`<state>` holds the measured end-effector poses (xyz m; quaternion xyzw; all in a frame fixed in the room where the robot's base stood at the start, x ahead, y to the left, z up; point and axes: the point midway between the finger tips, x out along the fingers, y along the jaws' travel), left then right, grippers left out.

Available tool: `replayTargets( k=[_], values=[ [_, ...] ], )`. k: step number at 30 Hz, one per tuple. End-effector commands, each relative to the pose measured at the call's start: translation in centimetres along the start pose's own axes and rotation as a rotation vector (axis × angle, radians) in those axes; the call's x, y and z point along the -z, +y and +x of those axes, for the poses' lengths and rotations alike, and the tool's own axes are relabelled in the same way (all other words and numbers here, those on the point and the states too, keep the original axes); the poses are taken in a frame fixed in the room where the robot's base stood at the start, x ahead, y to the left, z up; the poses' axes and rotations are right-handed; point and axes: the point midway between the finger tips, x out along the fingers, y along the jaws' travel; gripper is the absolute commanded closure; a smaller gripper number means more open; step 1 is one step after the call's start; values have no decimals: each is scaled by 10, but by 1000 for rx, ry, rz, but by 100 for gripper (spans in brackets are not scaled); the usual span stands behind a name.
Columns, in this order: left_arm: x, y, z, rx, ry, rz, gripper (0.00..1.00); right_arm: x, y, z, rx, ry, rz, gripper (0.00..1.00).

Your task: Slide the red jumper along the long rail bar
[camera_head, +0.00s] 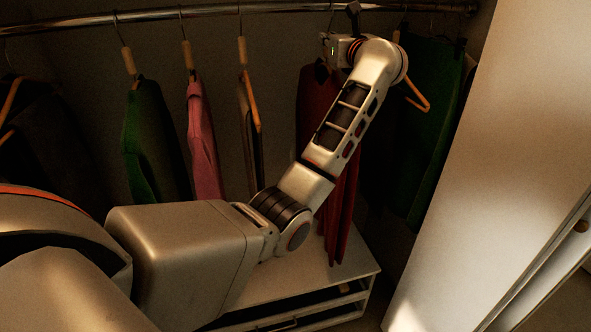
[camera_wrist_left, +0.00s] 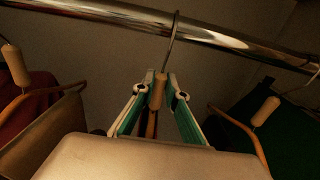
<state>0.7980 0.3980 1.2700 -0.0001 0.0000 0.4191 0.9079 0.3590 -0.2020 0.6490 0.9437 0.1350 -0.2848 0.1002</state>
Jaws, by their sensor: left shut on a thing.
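The red jumper (camera_head: 312,108) hangs from the long rail bar (camera_head: 155,15), right of centre in the head view. My left arm crosses in front of much of it. My left gripper (camera_head: 328,42) is up at its hanger, just below the bar. In the left wrist view, my left gripper (camera_wrist_left: 160,76) is shut on the wooden neck of the hanger (camera_wrist_left: 158,92). The metal hook rises from there to the bar (camera_wrist_left: 222,38). The jumper itself is hidden behind the gripper body in that view. My right gripper is out of view.
A green jumper (camera_head: 150,135), a pink jumper (camera_head: 202,140) and a brownish garment (camera_head: 249,125) hang to the left. A dark green garment (camera_head: 432,110) hangs close on the right. A white drawer unit (camera_head: 345,262) stands below. A pale door panel (camera_head: 500,150) bounds the right side.

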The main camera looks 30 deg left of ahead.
Motion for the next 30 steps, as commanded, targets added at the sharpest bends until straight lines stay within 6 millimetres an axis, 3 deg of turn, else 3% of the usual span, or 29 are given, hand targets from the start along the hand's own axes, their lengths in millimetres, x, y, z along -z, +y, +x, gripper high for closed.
replayTargets(
  k=[15,30],
  values=[
    [0,-31,-1,2,-1,0,100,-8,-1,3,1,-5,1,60],
    [0,-36,0,1,-1,1,100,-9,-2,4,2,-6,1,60]
  ],
)
